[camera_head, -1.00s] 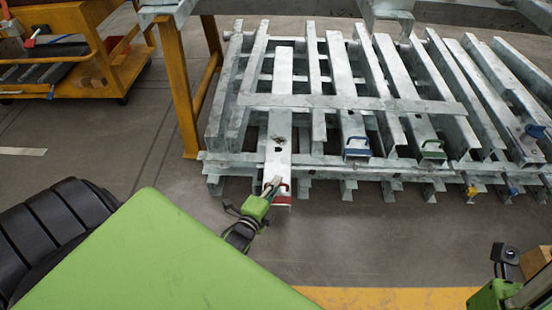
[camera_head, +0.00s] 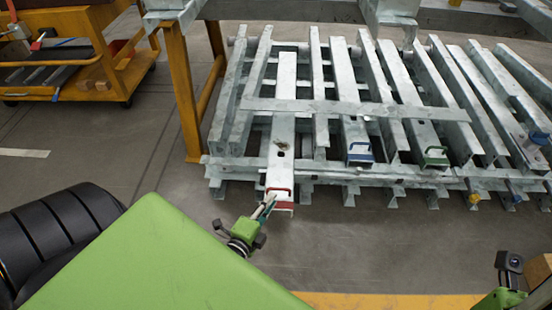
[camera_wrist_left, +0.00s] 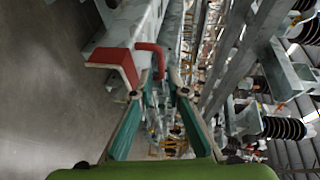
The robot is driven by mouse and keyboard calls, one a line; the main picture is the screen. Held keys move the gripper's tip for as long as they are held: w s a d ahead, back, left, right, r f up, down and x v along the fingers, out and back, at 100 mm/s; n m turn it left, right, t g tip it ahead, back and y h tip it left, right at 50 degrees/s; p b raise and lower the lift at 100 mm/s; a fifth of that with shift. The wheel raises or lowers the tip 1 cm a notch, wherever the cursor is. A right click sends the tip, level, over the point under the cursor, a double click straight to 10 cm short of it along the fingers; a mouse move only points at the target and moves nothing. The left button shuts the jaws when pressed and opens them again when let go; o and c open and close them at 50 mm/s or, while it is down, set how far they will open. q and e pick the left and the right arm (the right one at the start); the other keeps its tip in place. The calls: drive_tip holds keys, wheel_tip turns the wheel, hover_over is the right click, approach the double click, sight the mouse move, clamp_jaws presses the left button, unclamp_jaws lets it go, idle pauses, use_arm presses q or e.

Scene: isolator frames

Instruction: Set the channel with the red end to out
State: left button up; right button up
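The channel with the red end (camera_head: 282,165) is a pale galvanised beam lying on the rack. Its near end juts out toward me past the neighbouring blue and green ends. The red end with its handle (camera_head: 279,192) shows in the left wrist view too (camera_wrist_left: 122,62). My left gripper (camera_head: 268,205) is at the red end, pointing at it. In the left wrist view its two teal fingers (camera_wrist_left: 156,85) are spread, with the tips just short of the red handle and nothing between them. My right gripper's fingers are not in view.
A blue-ended channel (camera_head: 359,152) and a green-ended one (camera_head: 434,157) lie to the right. Yellow (camera_head: 474,198) ends sit lower. A yellow post (camera_head: 182,95) stands left of the rack, with a cart (camera_head: 130,68) beyond. The floor in front is clear.

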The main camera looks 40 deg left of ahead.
use_arm(q)
drive_tip(key=v, duration=0.5)
drive_tip(key=shift+s+d, duration=0.1)
drive_tip(key=shift+s, duration=0.25)
